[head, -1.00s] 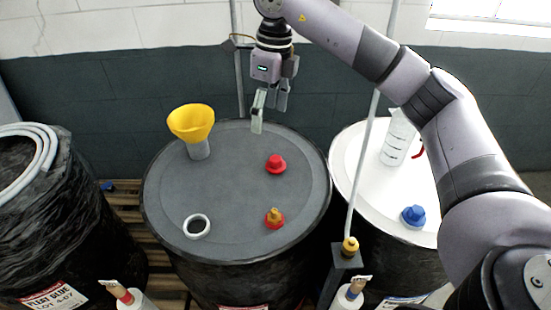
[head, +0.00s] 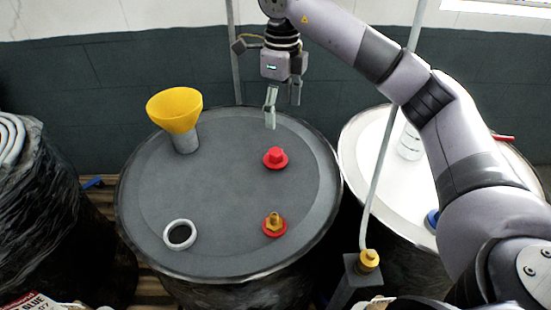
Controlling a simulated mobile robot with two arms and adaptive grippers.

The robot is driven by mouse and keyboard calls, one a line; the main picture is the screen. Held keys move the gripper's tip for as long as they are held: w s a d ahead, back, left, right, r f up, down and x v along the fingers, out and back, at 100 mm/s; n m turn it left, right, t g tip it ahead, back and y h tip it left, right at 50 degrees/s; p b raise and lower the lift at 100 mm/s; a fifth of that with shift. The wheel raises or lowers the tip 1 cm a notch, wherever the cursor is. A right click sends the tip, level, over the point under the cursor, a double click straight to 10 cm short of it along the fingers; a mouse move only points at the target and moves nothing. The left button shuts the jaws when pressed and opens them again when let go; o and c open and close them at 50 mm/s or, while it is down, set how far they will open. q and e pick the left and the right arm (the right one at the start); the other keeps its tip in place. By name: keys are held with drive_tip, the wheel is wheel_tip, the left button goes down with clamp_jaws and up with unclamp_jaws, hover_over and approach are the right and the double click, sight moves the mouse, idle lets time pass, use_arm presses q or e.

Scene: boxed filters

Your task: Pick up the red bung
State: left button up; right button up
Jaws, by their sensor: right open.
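The red bung (head: 275,157) sits on the grey lid of the middle drum (head: 228,210), toward its right side. A second red fitting with a brass top (head: 274,225) sits nearer on the same lid. My right gripper (head: 282,112) hangs above the far part of the lid, behind the red bung, with its fingers pointing down. It is open and empty, apart from the bung. My left gripper is not in view.
A yellow funnel (head: 175,110) stands at the lid's back left, and a white ring (head: 180,235) lies at its front left. A white-topped drum (head: 365,145) stands right, with a thin pole (head: 385,160) before it. A black-wrapped drum (head: 60,210) stands left.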

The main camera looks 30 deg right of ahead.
drive_tip(key=p, duration=0.2)
hover_over(278, 152)
drive_tip(key=f, duration=0.9)
drive_tip(key=shift+s, duration=0.4)
drive_tip(key=shift+f, duration=0.45)
drive_tip(key=f+p, duration=0.1)
drive_tip(key=f, duration=0.1)
drive_tip(key=f+p, duration=0.1)
drive_tip(key=shift+w+f, duration=0.4)
drive_tip(key=shift+f, duration=0.4)
drive_tip(key=c, duration=1.2)
